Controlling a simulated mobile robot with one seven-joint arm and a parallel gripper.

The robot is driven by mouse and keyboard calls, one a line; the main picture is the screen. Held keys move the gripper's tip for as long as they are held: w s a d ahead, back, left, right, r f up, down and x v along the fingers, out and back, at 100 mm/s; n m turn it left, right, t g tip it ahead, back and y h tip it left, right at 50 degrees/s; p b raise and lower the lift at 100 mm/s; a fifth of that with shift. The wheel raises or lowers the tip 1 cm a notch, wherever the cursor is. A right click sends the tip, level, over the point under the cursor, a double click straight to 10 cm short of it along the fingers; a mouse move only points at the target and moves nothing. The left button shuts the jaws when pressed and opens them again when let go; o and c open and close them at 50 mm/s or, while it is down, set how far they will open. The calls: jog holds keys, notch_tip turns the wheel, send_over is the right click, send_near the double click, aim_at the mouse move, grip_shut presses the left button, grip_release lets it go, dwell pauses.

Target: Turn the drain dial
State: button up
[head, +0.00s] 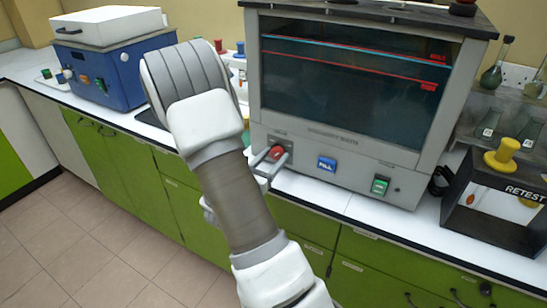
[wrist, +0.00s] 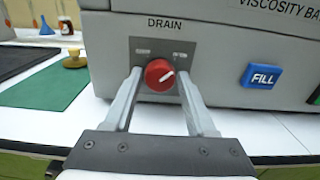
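The drain dial (wrist: 159,75) is a round red knob with a white pointer line, on a dark grey plate under the word DRAIN in the wrist view. The pointer line slants up to the right. In the head view the dial (head: 277,153) is on the lower left front of the viscosity bath (head: 330,150). My gripper (wrist: 159,78) is open, with one finger on the left and one on the right of the dial. Narrow gaps seem to show between fingers and dial. My gripper also shows in the head view (head: 270,160).
A blue FILL button (head: 327,164) and a green switch (head: 380,185) are right of the dial. A black RETEST box (head: 500,200) stands farther right. A blue machine (head: 115,70) stands left on the white counter. A green mat (wrist: 45,88) lies left of the bath.

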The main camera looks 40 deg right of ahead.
grip_shut()
jog(key=shift+n+p, duration=0.3)
jog(key=shift+p, duration=0.05)
jog(key=n+p, duration=0.3)
jog(key=shift+r+n, duration=0.25)
jog(key=shift+n, duration=0.05)
jog(key=n+p, duration=0.4)
jog(key=p, duration=0.1)
jog(key=shift+s+n, duration=0.1)
jog(key=shift+n, duration=0.2)
jog(key=n+p, duration=0.4)
jog(key=n, duration=0.1)
jog(key=shift+p, duration=0.4)
jog(key=shift+f+n+p, duration=0.15)
jog(key=shift+n+p, duration=1.05)
jog(key=shift+n, duration=1)
